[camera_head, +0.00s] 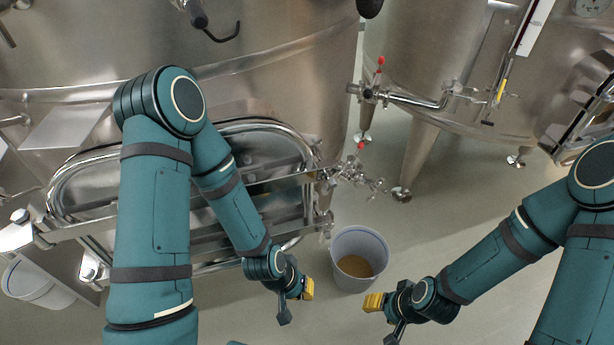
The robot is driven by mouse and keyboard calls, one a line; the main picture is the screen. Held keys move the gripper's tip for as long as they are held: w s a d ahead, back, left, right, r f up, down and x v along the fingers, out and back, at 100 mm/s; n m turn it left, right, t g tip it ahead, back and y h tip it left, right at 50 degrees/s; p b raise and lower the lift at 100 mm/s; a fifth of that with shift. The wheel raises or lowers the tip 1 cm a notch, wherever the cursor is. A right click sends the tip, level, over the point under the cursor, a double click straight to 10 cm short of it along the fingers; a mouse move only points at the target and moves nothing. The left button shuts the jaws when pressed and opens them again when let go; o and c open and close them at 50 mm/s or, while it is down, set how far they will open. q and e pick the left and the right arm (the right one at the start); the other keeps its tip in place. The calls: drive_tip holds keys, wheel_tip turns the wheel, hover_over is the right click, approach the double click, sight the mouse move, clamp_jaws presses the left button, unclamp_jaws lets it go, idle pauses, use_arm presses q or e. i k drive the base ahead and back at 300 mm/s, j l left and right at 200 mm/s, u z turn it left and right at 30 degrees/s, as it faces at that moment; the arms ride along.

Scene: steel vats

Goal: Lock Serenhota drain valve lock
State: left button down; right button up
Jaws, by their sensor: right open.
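Two steel valves with red-tipped handles show in the head view. One valve (369,93) sits on a pipe by the right vat. The other valve (350,172) is lower, beside the oval door of the left vat. I cannot tell which is the Serenhota drain valve, and no lock can be made out. My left gripper (297,302) is below and left of the lower valve, apart from it, with its fingers spread and empty. My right gripper (384,319) is open and empty, below and right of that valve. Neither gripper touches a valve.
A white bucket (345,243) with brownish contents stands on the floor between my grippers and the lower valve. The left vat (270,60) has an oval door with a steel bar (262,187). Another white bucket (38,286) is at lower left. Floor is free right of the bucket.

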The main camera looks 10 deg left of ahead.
sight(359, 146)
drive_tip(key=k+u, duration=0.1)
drive_tip(key=k, duration=0.45)
drive_tip(key=k+u, duration=0.1)
drive_tip(key=u, duration=1.1)
drive_tip(key=l+u, duration=0.15)
drive_tip(key=l, duration=0.25)
drive_tip(key=i+l+u, duration=0.1)
drive_tip(key=l, duration=0.3)
drive_tip(key=i+l, duration=0.1)
drive_tip(key=l, duration=0.95)
drive_tip(key=i+l, duration=0.1)
drive_tip(key=l, duration=0.95)
drive_tip(key=i+l, duration=0.1)
drive_tip(key=l, duration=0.95)
